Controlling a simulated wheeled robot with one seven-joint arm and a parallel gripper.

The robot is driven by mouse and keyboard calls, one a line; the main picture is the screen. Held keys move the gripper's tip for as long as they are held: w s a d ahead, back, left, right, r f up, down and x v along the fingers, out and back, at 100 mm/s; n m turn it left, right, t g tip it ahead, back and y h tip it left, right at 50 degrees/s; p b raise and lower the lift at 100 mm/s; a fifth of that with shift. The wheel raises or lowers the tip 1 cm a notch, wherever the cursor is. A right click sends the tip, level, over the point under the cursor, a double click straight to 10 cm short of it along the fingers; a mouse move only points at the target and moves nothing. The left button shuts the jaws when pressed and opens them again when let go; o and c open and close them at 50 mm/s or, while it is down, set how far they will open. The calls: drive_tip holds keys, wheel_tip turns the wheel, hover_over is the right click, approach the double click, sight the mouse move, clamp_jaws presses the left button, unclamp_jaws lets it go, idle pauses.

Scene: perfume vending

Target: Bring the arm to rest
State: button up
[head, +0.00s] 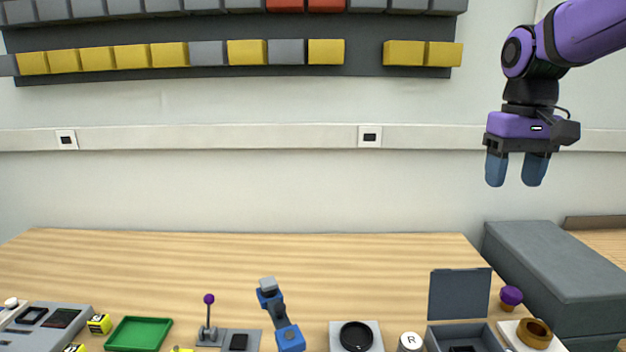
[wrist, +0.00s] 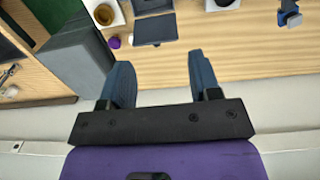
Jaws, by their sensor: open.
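My gripper (head: 515,170) hangs at the upper right of the head view, fingers pointing down. Its two blue fingers are apart with nothing between them. It is in the air in front of the wall, well above the table (head: 240,270). In the wrist view my gripper (wrist: 160,80) also shows open and empty, with the table's wooden top below and beyond the fingertips.
Along the table's near side stand a green tray (head: 140,333), a purple-knobbed lever (head: 209,318), a blue jointed device (head: 279,315), a black round dish (head: 356,335) and an open grey box (head: 459,295). A grey block (head: 545,262) stands at right. Yellow blocks (head: 131,57) line the wall rack.

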drive_tip(key=s+f+t, duration=0.1)
drive_tip(key=s+t, duration=0.1)
drive_tip(key=s, duration=0.6)
drive_tip(key=s+a+f+t, duration=0.1)
drive_tip(key=s+f+t, duration=0.1)
drive_tip(key=s, duration=0.7)
drive_tip(key=shift+a+f+t, duration=0.2)
drive_tip(key=shift+a+t, duration=0.05)
drive_tip(key=shift+t, duration=0.55)
